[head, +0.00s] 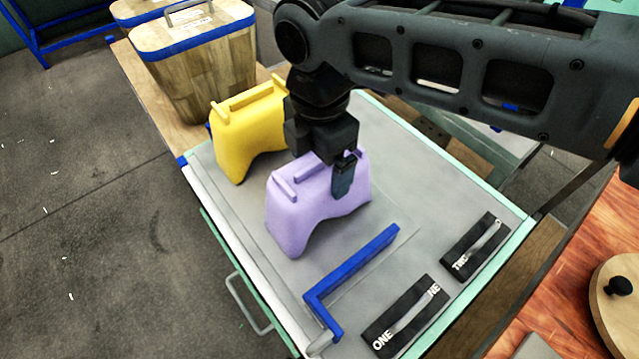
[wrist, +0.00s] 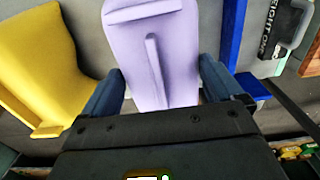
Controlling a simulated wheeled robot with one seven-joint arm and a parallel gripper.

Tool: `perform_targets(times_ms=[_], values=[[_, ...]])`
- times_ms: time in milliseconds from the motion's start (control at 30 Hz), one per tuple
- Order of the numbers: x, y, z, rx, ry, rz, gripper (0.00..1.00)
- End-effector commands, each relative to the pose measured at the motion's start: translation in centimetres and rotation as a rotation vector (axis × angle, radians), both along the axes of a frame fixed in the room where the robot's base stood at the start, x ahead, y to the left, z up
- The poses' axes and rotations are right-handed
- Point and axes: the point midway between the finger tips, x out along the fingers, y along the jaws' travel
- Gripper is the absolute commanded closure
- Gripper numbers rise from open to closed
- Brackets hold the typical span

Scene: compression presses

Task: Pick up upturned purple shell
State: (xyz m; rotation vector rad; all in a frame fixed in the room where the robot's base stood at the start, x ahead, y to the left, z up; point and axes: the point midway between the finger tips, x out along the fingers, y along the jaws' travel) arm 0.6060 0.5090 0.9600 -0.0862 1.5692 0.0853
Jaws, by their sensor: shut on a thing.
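The purple shell (head: 300,213) stands upturned on the grey top of the workbench, with its arched side facing the front and small ridges on top. My gripper (head: 328,172) comes down over it from above, with one dark finger visible against its right side. In the wrist view, the purple shell (wrist: 155,60) lies between the two fingers of my gripper (wrist: 158,92), which is shut on it. The far finger is hidden in the head view. I cannot tell whether the shell is clear of the surface.
A yellow shell (head: 250,133) stands close behind it to the left. A blue angled bar (head: 352,268) lies in front. Black handled blocks (head: 405,315) sit at the right front. Wooden bins with blue rims (head: 195,75) stand at the back left.

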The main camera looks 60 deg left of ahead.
Motion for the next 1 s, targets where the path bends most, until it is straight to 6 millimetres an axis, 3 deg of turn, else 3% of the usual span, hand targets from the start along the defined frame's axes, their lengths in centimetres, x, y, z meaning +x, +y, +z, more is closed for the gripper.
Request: perform_targets(times_ms=[333, 733, 933, 1000], values=[[0.0, 0.0, 0.0, 0.000, 0.000, 0.000, 0.68], [0.0, 0.0, 0.8, 0.000, 0.000, 0.000, 0.68], [0.0, 0.1, 3.9, 0.004, 0.000, 0.001, 0.68], [1.0, -1.3, 4.8, 0.002, 0.001, -0.003, 0.68]])
